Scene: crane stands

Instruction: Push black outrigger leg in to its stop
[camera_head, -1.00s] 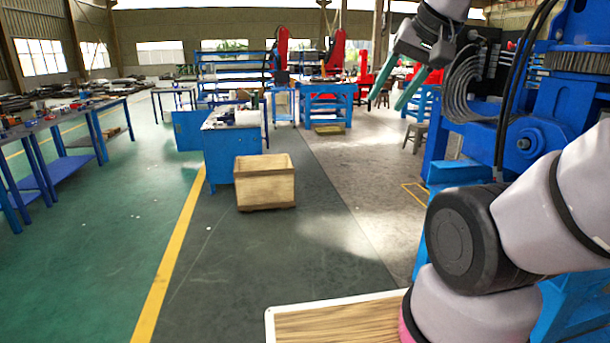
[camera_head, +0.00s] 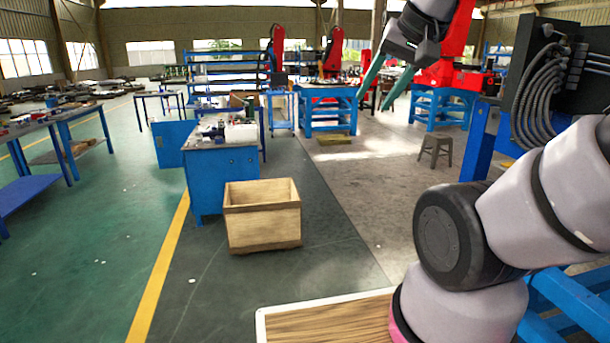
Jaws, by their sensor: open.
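My gripper (camera_head: 384,92) shows at the upper right, at the end of my raised arm. Its two teal fingers point down and are apart, with nothing between them. A blue frame (camera_head: 555,310) stands at the lower right, partly hidden behind my arm. A blue upright (camera_head: 480,140) with dark hoses and a black panel (camera_head: 545,75) stands at the right. I cannot make out a black outrigger leg in this view. My gripper appears to touch nothing.
A wooden crate (camera_head: 262,230) stands on the floor ahead, before a blue cabinet bench (camera_head: 222,180). A grey stool (camera_head: 436,148) stands right of centre. Blue worktables (camera_head: 35,190) line the left.

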